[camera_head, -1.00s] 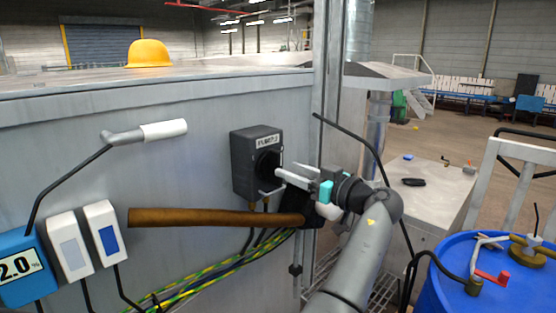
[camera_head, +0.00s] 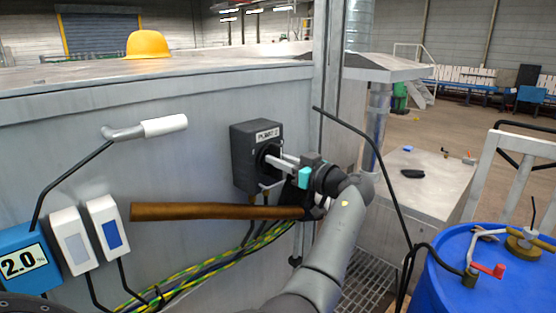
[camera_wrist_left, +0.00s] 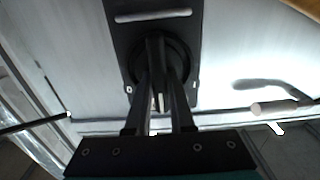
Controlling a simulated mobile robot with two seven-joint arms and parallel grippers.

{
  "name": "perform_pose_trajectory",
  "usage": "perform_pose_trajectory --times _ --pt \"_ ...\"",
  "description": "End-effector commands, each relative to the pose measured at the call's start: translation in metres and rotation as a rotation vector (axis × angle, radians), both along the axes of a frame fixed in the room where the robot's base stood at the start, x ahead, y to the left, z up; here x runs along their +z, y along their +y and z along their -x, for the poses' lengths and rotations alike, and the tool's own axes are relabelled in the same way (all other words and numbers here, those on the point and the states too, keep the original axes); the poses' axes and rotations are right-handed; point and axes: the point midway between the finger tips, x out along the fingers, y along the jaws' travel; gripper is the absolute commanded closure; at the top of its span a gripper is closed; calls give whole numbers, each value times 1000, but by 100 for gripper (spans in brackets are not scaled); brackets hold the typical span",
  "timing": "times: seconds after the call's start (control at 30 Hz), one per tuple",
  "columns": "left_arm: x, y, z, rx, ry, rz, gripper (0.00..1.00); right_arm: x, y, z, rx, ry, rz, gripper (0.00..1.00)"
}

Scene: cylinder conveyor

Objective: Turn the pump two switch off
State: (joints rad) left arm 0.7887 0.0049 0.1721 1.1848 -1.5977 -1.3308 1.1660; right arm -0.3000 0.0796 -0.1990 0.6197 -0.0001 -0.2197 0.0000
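The pump two switch is a dark box (camera_head: 245,165) with a white label on top, fixed to the grey cabinet wall in the head view. The label is too small to read with certainty. Its round black knob (camera_wrist_left: 157,57) shows in the left wrist view, on a dark plate. My left gripper (camera_head: 272,160) is at the knob, and its two fingers lie close on either side of the knob's raised grip. They look shut on it. The fingers and hand hide part of the knob, so its exact setting is unclear. My right gripper is not in view.
A brown wooden handle (camera_head: 200,212) crosses in front of the wall below the switch. Cables (camera_head: 215,268) hang beneath. Two white switches (camera_head: 105,228) and a blue meter (camera_head: 25,265) are at left. A blue drum (camera_head: 455,285) stands at lower right.

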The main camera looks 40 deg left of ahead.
Motion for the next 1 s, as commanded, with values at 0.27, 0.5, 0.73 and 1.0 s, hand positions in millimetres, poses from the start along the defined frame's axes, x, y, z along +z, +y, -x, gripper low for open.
perform_pose_trajectory --times 0.27,0.5,0.73,1.0 --pt "0 0 0 0 0 0 100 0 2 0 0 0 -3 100" --pt "0 0 0 0 1 1 100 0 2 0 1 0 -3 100" --pt "-1 0 0 0 32 -2 100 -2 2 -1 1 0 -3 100" --pt "-2 -1 -2 0 184 -15 100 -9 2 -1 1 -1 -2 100"
